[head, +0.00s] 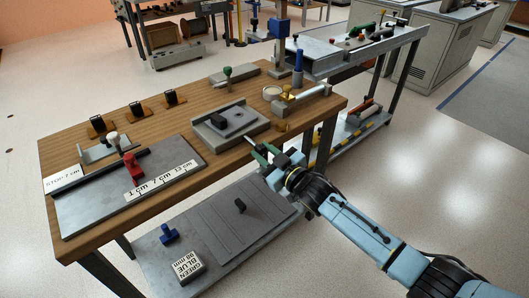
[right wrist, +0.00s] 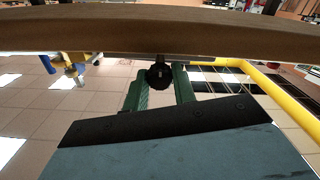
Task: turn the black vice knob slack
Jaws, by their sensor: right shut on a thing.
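The black vice knob (right wrist: 158,76) shows in the right wrist view, just under the wooden table edge, below a thin metal strip. It sits between the two green fingers of my right gripper (right wrist: 159,82), which is shut on it. A grey vice-like block with a dark top (head: 232,120) lies on the table just behind the gripper. My left gripper is not in view.
The wooden table (head: 100,153) holds a metal plate with a red clamp (head: 133,168) and ruler strip at left. A brass fitting (head: 282,126) and blue post (head: 298,66) stand at right. A lower shelf (head: 215,235) lies below; open floor is at front right.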

